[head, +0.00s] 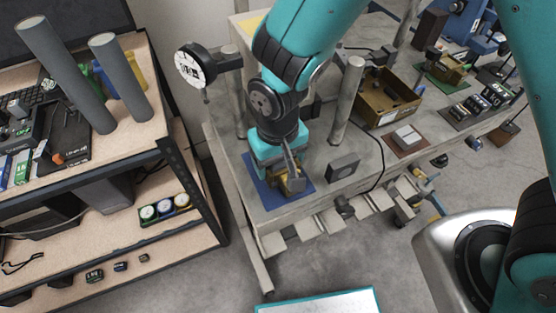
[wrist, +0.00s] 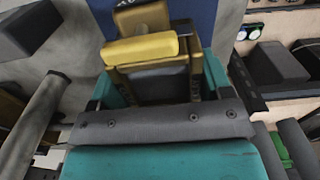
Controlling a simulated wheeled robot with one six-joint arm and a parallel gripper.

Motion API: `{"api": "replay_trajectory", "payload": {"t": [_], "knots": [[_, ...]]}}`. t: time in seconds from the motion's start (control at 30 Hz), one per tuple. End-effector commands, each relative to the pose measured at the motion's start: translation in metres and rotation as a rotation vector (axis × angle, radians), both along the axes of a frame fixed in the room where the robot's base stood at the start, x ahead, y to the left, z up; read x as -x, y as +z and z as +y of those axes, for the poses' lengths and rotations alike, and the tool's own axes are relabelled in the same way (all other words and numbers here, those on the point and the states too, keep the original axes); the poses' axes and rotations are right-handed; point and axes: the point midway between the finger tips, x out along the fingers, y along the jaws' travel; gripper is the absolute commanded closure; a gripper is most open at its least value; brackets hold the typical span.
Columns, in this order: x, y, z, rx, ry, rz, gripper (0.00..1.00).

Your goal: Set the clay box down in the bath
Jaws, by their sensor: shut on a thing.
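My gripper (head: 291,181) points down over a blue mat (head: 262,194) near the front left corner of the grey bench. It is shut on a yellow-brown thing (wrist: 140,48), low over the mat. This may be the clay box, but its full shape is hidden by my gripper. A brown block (wrist: 142,18) shows just beyond it in the wrist view, against the blue mat (wrist: 190,12). I cannot tell whether the held thing touches the mat. An open brown box (head: 388,100) stands farther back on the bench. I cannot tell which thing is the bath.
A dark grey block (head: 343,168) stands just right of the mat. Grey posts (head: 347,100) rise behind it. A pale block (head: 407,136) lies on a brown mat to the right. A round white dial (head: 195,65) stands at the left. A wooden shelf unit (head: 130,160) is across a gap.

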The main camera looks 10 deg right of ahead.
Motion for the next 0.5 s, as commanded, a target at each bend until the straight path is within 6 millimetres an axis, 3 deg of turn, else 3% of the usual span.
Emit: {"api": "replay_trajectory", "payload": {"t": [0.5], "knots": [[0.000,0.034,0.000,0.000,0.000,-0.001,0.62]]}}
